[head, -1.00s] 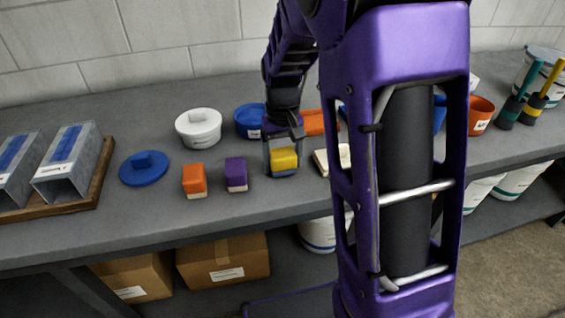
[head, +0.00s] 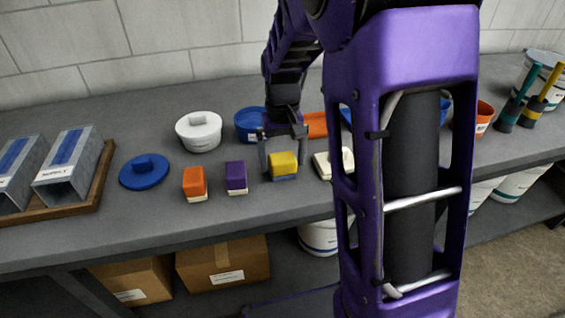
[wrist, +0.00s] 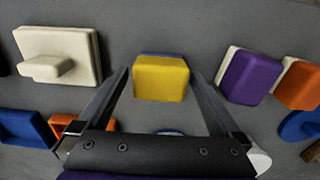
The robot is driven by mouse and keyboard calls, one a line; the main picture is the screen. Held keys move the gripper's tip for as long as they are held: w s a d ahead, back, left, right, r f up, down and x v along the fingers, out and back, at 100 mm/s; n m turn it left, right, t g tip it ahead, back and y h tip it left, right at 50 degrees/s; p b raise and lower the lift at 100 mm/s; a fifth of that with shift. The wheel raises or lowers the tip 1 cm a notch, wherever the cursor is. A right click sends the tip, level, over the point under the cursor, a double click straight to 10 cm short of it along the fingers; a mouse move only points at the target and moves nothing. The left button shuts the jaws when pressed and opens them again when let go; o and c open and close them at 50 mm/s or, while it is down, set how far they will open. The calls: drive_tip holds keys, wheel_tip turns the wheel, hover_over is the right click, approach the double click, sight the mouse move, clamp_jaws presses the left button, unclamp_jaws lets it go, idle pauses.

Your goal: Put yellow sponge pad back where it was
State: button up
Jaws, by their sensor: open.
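The yellow sponge pad (head: 284,161), a yellow block with a blue underside, sits upright on the grey bench at the right end of a short row of pads. It also shows in the wrist view (wrist: 161,78), between the fingertips. My gripper (head: 284,156) points down over it, open, with one finger on each side. The wrist view shows a gap between the pad and each finger (wrist: 160,74). A purple pad (head: 236,176) and an orange pad (head: 194,183), both with pale undersides, stand to its left.
A cream block with a knob (head: 326,166) lies close right of my gripper. A blue lid (head: 144,172) and a wooden tray (head: 100,193) with metal ducts are left. The bench front is clear.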

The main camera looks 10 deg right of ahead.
sight(282, 157)
wheel_tip(282, 157, up, 10)
drive_tip(key=shift+r+p, duration=0.15)
drive_tip(key=shift+p, duration=0.65)
